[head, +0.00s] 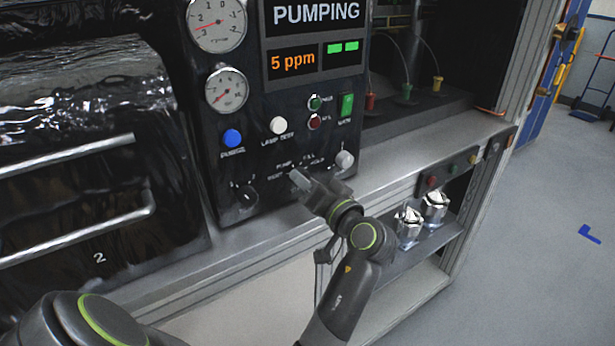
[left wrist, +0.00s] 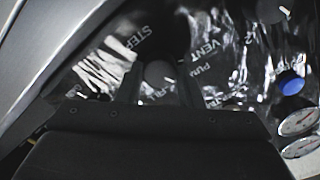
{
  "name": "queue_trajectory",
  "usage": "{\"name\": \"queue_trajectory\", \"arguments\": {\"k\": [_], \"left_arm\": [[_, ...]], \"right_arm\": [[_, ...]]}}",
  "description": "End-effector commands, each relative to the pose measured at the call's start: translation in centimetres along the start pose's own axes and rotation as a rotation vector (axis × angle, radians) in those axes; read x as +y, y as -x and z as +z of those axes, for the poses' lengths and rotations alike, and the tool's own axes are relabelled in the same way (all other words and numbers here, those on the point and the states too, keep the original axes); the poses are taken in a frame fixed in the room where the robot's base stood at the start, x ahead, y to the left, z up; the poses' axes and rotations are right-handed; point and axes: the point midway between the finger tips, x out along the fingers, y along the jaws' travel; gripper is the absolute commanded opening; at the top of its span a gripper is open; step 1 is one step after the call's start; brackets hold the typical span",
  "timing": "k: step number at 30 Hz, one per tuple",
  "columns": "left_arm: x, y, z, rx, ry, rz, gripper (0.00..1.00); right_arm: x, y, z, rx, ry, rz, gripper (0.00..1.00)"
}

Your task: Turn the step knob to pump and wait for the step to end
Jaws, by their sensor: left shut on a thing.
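The step knob (left wrist: 158,73) is a dark round knob on the black control panel (head: 270,110), in the left wrist view between my two fingers. My left gripper (head: 303,184) reaches the panel's lower part and is shut on this knob; it also shows in the left wrist view (left wrist: 160,88). In the head view the gripper mostly hides the knob, so its pointer cannot be read. The labels PUMP and FILL show above it. My right gripper is not in view.
A grey knob (head: 345,160) sits right of my gripper and a black knob (head: 246,195) left of it. A blue button (head: 232,138), a white button (head: 278,125) and a green switch (head: 347,104) are above. Metal fittings (head: 409,223) stand on the lower shelf.

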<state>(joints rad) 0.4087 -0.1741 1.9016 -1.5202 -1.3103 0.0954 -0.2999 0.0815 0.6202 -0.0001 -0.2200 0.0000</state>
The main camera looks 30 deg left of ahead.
Motion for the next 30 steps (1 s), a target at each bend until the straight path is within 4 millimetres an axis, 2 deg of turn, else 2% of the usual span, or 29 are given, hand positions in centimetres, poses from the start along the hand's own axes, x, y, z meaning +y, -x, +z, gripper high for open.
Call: {"name": "queue_trajectory", "arguments": {"k": [7,20,21,25,30], "left_arm": [[-0.10,-0.02,-0.17,0.005,-0.057,-0.002,0.10],[-0.09,-0.03,-0.16,0.006,-0.063,-0.003,0.10],[-0.09,-0.03,-0.16,0.005,-0.063,-0.003,0.38],[-0.07,-0.02,-0.12,0.004,-0.063,-0.002,0.55],[-0.04,-0.01,-0.07,0.003,-0.063,-0.001,0.55]], "right_arm": [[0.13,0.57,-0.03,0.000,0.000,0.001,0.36],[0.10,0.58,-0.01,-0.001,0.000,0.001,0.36],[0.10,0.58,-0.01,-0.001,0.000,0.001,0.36],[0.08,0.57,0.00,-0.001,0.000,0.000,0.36],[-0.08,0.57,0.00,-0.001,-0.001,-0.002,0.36]]}}
